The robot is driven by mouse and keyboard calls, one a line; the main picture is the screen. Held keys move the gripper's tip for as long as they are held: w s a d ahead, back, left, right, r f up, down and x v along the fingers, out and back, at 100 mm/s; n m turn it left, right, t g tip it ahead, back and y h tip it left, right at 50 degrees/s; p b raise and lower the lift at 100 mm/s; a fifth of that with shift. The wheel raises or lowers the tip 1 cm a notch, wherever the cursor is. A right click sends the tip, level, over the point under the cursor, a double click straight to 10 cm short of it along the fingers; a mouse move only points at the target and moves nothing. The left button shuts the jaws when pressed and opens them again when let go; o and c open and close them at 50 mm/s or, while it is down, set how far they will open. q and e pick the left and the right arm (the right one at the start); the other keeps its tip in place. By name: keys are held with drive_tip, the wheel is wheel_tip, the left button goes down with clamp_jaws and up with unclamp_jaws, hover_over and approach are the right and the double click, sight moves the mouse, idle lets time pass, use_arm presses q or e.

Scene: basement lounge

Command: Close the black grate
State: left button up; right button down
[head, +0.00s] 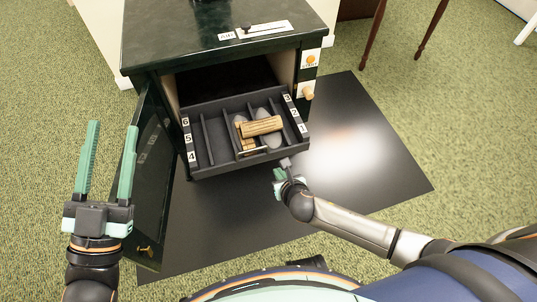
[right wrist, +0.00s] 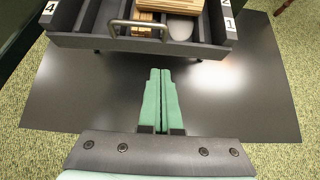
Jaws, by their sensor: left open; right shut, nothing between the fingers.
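The black grate (head: 215,166) is a slotted tray pulled out of the dark cabinet's opening, with number labels 4, 5, 6 on its left and 1, 2, 3 on its right. Its metal handle (head: 253,152) is on the front edge. Wooden blocks (head: 261,126) and grey rounded pieces lie in its slots. In the right wrist view its front wall (right wrist: 85,42) and handle (right wrist: 137,26) are ahead of my right gripper (right wrist: 160,72), which is shut, empty and apart from the handle. My left gripper (head: 113,126) is open and empty, left of the cabinet door.
The dark cabinet (head: 200,45) has a dark door (head: 150,185) swung open on the left, between my left gripper and the grate. A black mat (head: 350,130) lies under it on green carpet. A wooden knob (head: 307,92) sticks out at the right.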

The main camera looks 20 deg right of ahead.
use_arm(q)
drive_tip(key=s+r+m+h+b, duration=0.2)
drive_tip(key=s+r+m+h, duration=0.2)
drive_tip(key=s+r+h, duration=0.15)
drive_tip(key=shift+h, duration=0.35)
drive_tip(key=shift+w+d+f+b, duration=0.1)
drive_tip(key=shift+d+f+b, duration=0.1)
drive_tip(key=shift+f+b, duration=0.45)
drive_tip(key=shift+w+d+f+b, duration=0.15)
drive_tip(key=shift+f+b, duration=0.45)
drive_tip(key=shift+b, duration=0.05)
drive_tip(key=shift+w+d+f+b, duration=0.1)
drive_tip(key=shift+d+f+b, duration=0.1)
drive_tip(key=shift+f+b, duration=0.45)
use_arm(e)
drive_tip(key=w+f, duration=0.4)
drive_tip(key=w, duration=0.6)
drive_tip(key=shift+a+f, duration=0.2)
drive_tip(key=shift+w, duration=0.1)
drive_tip(key=shift+w, duration=0.1)
